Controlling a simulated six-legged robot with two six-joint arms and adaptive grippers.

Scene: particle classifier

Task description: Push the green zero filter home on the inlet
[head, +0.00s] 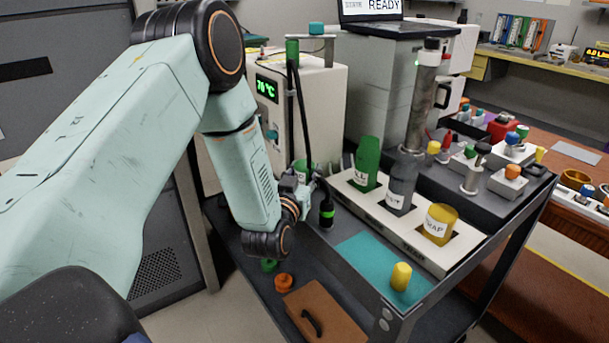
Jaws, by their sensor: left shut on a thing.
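Another green cylinder (292,50) stands at the instrument's top left, above a black tube (296,110). My right gripper is not in view.
A white rack (405,232) holds a green, a grey and a yellow canister to the right. A black bottle (326,212) with a green band stands close beside the gripper. A yellow piece (401,277) stands on the teal mat (362,252). A brown case (325,313) lies below.

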